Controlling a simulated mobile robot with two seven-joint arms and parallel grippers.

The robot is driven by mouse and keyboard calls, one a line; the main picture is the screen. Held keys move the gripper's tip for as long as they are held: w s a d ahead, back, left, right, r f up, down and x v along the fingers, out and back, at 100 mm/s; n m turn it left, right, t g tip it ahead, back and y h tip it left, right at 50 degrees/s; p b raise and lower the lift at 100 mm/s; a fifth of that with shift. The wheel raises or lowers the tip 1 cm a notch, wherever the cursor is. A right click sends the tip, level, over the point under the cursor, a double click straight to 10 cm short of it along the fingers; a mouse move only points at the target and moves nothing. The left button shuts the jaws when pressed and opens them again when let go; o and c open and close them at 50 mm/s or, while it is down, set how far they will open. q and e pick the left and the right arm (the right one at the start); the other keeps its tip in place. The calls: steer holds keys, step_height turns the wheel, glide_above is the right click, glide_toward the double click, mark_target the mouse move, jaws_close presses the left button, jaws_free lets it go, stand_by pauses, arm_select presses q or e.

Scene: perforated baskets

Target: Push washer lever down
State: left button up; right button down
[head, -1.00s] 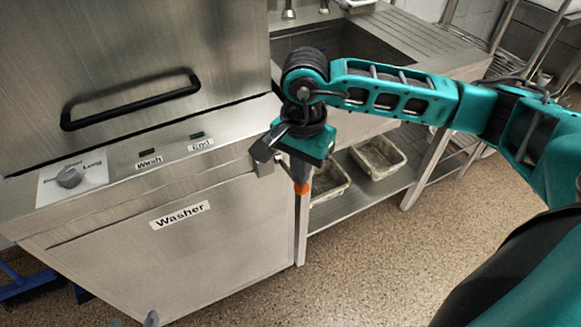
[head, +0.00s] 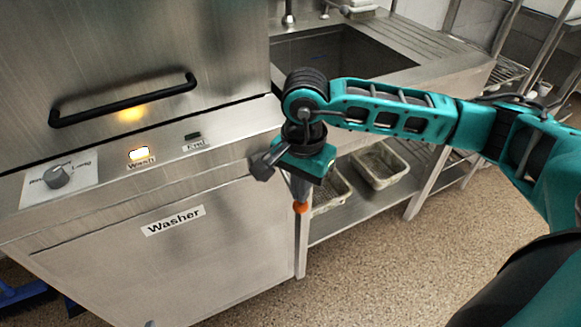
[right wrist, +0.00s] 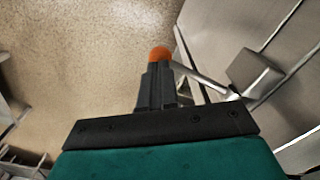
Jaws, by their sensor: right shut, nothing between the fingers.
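The washer (head: 120,245) is a steel machine with a labelled front, a black door handle (head: 125,100) and a control strip. In the right wrist view the dark fingers (right wrist: 160,60) are shut. A thin metal lever rod (right wrist: 200,77) runs from a block (right wrist: 255,73) on the machine to beside the fingers. Contact is unclear. My left gripper is not clearly seen.
A sink counter (head: 440,45) stands right of the washer. Baskets (head: 378,165) sit on the shelf below it. A selector knob (head: 56,177) is at the strip's left. The speckled floor (head: 370,270) in front is clear.

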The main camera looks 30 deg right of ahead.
arm_select(q)
steer(key=shift+r, duration=0.1)
arm_select(e)
steer(key=shift+r, duration=0.2)
step_height(320, 180, up, 5)
steer(key=p, duration=0.3)
arm_select(q)
steer(key=shift+y, duration=0.3)
steer(key=r+p, duration=0.1)
steer(key=a+r+p, duration=0.1)
steer(key=p, duration=0.1)
steer(key=s+a+r+p, duration=0.1)
steer(key=r, duration=0.1)
steer(key=shift+s, duration=0.1)
arm_select(e)
step_height(320, 180, up, 7)
arm_select(q)
steer(key=shift+f, duration=0.1)
arm_select(e)
steer(key=shift+f, duration=0.15)
